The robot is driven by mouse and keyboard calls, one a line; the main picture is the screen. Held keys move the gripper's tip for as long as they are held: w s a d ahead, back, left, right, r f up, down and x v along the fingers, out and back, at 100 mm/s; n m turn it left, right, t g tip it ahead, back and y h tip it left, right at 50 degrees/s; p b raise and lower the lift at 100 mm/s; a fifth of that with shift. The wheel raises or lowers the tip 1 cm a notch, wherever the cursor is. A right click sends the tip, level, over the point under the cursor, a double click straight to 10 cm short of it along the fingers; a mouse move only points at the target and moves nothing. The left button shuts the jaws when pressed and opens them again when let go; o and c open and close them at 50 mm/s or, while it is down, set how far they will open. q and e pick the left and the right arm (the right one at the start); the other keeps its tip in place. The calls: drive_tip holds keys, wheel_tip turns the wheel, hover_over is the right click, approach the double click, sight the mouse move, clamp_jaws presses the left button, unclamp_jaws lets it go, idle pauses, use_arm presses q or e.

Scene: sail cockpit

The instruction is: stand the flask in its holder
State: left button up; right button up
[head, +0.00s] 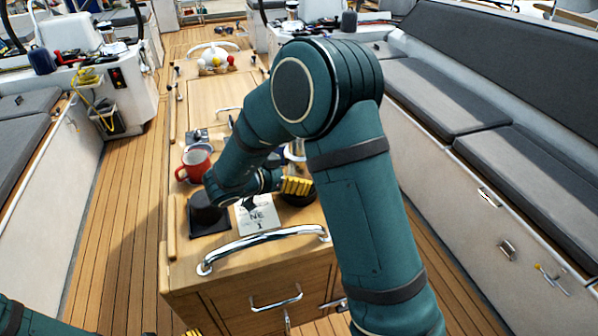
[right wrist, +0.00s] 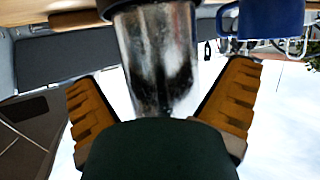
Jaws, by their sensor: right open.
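The flask (right wrist: 155,60) is a shiny metal cylinder in the right wrist view. It stands between the spread yellow fingers of my right gripper (right wrist: 162,105), with a gap on each side. Its far end meets a dark round rim, likely the holder (right wrist: 105,8). In the head view my right gripper (head: 297,186) is low over the cabinet top, beside a dark round base. A silvery piece (head: 295,150), perhaps the flask, shows behind my arm, which hides most of it. A yellow tip of my left gripper (head: 192,332) shows at the bottom edge.
A red mug (head: 194,165) and a black round object (head: 206,208) on a dark mat are left of my right gripper. A printed card (head: 257,215) and a chrome rail (head: 262,246) are in front. A blue mug (right wrist: 270,18) shows in the wrist view.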

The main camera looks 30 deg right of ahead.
drive_tip(key=p+v, duration=0.1)
drive_tip(key=v, duration=0.9)
drive_tip(key=shift+f, duration=0.1)
